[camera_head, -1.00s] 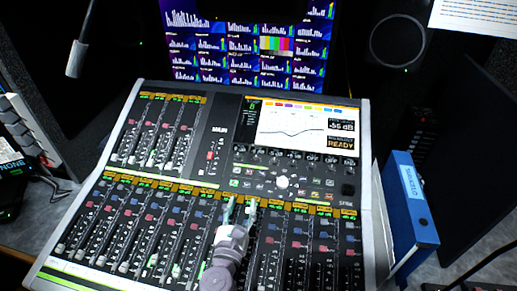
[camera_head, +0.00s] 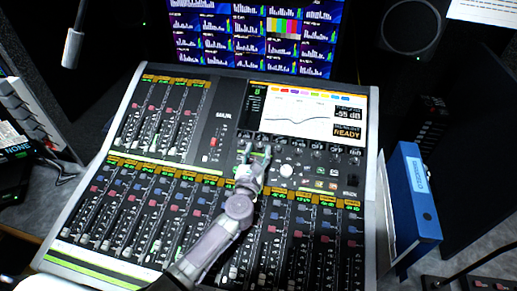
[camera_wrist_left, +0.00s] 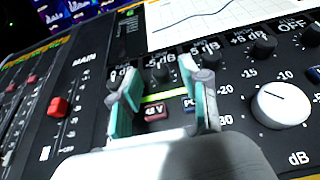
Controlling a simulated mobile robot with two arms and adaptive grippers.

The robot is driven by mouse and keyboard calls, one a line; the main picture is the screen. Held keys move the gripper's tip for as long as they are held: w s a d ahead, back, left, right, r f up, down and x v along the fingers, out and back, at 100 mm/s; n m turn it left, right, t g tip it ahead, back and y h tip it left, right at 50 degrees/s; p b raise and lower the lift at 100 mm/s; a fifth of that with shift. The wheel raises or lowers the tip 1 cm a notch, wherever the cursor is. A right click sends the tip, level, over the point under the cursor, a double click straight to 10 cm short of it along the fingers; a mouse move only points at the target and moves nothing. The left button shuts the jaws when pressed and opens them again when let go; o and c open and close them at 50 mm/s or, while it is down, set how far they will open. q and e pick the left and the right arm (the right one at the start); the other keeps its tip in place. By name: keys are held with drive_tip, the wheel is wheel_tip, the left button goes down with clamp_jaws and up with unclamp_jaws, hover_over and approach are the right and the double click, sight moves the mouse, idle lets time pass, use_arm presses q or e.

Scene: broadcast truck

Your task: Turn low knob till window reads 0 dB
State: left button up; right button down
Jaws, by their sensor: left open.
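A row of small black knobs with dark readout windows runs under the mixer's screen. My left gripper (camera_head: 255,151) is over the left part of this row, open and empty; its teal finger pads also show in the left wrist view (camera_wrist_left: 163,92). One black knob (camera_wrist_left: 160,73) shows beyond and between the fingers, with a window above it seeming to read -5 dB. A knob (camera_wrist_left: 114,84) further left is partly hidden by a finger. My right gripper is not in view.
A large white knob (camera_wrist_left: 281,105) with a dB scale stands right of the fingers. A red fader cap (camera_wrist_left: 58,106) is at left. The screen (camera_head: 303,107) stands above the knobs. Faders fill the lower mixer; a blue binder (camera_head: 413,200) is at right.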

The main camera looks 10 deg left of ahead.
use_arm(q)
drive_tip(key=shift+w, duration=0.5)
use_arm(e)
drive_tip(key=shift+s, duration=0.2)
use_arm(q)
clamp_jaws()
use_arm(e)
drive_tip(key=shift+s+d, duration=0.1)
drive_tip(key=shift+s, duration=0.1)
use_arm(q)
drive_tip(key=shift+a+m+h, duration=0.1)
drive_tip(key=shift+m+h, duration=0.2)
drive_tip(key=m+h, duration=0.3)
drive_tip(key=shift+a+g, duration=0.2)
drive_tip(key=shift+g, duration=0.1)
drive_tip(key=shift+w+a+m+g+h+b, duration=0.15)
drive_tip(key=shift+m+g+h+b, duration=0.6)
drive_tip(key=shift+m+h, duration=1.2)
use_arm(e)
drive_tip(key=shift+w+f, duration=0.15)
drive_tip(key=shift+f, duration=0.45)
